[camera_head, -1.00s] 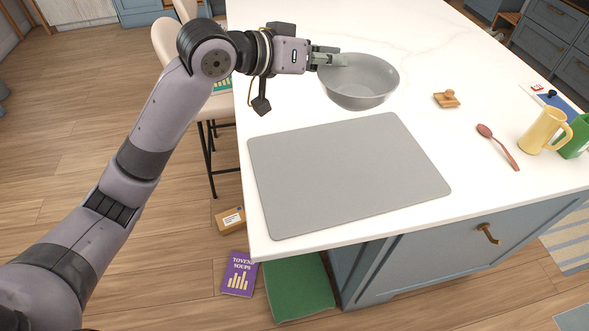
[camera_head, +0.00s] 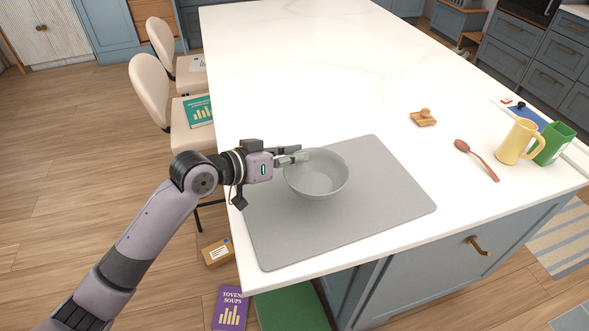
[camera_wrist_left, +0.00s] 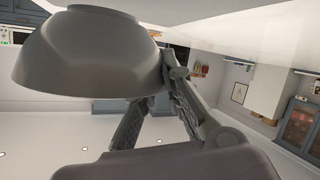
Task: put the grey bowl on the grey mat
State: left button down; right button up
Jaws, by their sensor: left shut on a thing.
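The grey bowl (camera_head: 318,184) is upright over the left-middle part of the grey mat (camera_head: 385,195) in the head view. My left gripper (camera_head: 303,153) is shut on the left far side of its rim. In the left wrist view the bowl (camera_wrist_left: 85,55) appears upside down, with the gripper's fingers (camera_wrist_left: 155,98) at its rim. I cannot tell whether the bowl's base touches the mat or hangs a little above it. The mat lies flat near the counter's front left corner. My right gripper is not in view.
A wooden stamp-like block (camera_head: 424,118), a red spoon (camera_head: 477,160), a yellow mug (camera_head: 519,142) and a green mug (camera_head: 555,144) stand or lie to the right on the white counter (camera_head: 290,60). The far counter is clear. Stools (camera_head: 152,90) stand along the left side.

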pick_arm(q)
notch_tip(320, 180, down, 3)
jog(key=shift+f, duration=0.55)
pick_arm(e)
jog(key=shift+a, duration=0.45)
pick_arm(q)
jog(key=shift+f, duration=0.15)
jog(key=c, duration=1.7)
grip_release()
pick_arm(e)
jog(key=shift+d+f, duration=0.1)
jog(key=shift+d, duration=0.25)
